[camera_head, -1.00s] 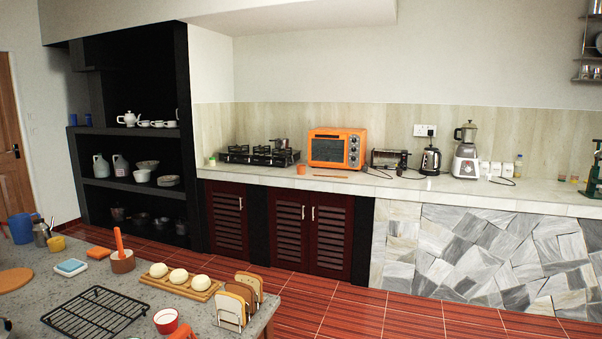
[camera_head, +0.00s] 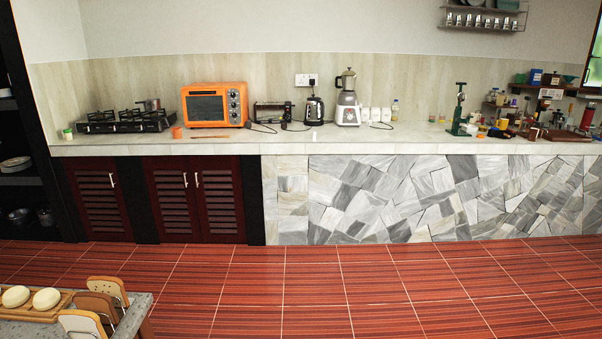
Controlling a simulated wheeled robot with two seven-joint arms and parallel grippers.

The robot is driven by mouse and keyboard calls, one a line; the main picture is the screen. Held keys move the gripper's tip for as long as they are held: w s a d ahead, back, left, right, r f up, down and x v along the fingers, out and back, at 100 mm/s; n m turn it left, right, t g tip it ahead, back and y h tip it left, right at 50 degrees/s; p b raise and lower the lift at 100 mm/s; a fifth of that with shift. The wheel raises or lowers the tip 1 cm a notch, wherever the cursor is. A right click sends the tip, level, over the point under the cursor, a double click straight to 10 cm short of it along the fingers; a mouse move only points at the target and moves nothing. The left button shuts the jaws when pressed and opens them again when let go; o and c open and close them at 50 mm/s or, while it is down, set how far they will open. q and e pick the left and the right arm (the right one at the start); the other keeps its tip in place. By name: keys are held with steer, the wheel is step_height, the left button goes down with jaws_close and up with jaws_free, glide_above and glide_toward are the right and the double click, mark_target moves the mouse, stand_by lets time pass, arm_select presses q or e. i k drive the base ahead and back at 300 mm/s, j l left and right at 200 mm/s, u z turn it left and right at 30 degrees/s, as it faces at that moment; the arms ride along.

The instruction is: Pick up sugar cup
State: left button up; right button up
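I cannot tell which thing is the sugar cup; no label is readable at this distance. Several small cups and jars (camera_head: 502,123) stand at the right part of the counter, too small to make out. Neither of my grippers is in view.
The red tiled floor (camera_head: 350,285) before the counter is clear. A green press (camera_head: 460,115) stands on the counter.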

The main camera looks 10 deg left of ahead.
mark_target(176, 132)
steer(key=i+u, duration=0.1)
steer(key=i, duration=0.7)
steer(key=i+l+u, duration=0.1)
steer(key=i, duration=0.65)
steer(key=i+l+u, duration=0.1)
steer(key=i, duration=0.65)
steer(key=i+j+u, duration=0.15)
steer(key=i+u, duration=0.15)
steer(key=i, duration=0.5)
steer(key=i+u, duration=0.25)
steer(key=i, duration=0.55)
steer(key=i+l+u, duration=0.3)
steer(key=i, duration=0.5)
steer(key=i+j, duration=0.05)
steer(key=j, duration=0.05)
